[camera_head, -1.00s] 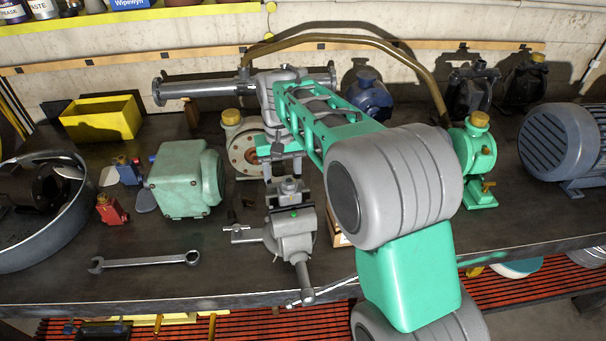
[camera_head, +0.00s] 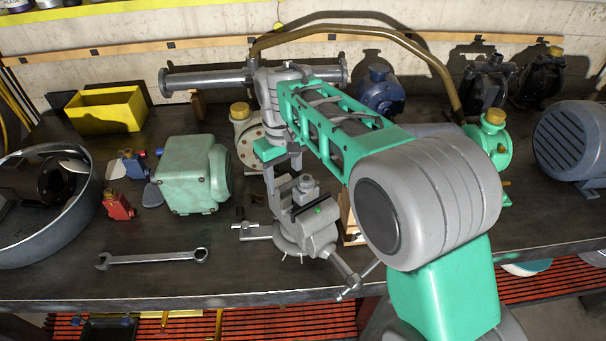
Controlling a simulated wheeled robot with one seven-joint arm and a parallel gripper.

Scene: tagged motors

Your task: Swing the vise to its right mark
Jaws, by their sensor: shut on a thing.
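The grey vise (camera_head: 312,228) stands near the front edge of the workbench, below my arm. Its screw end and handle point to the lower right, and a small green dot shows on its top. Pale tick lines show at the front of its round base; I cannot tell which is the right mark. My gripper (camera_head: 290,192) reaches down from the green arm and is shut on the upper part of the vise. The exact contact is partly hidden by the fingers.
A wrench (camera_head: 152,258) lies left of the vise. A green motor housing (camera_head: 192,172) stands behind it, left. A wooden block (camera_head: 350,222) is close on the vise's right, partly hidden by my arm. A blue motor (camera_head: 570,142) stands far right. Bare bench lies between wrench and vise.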

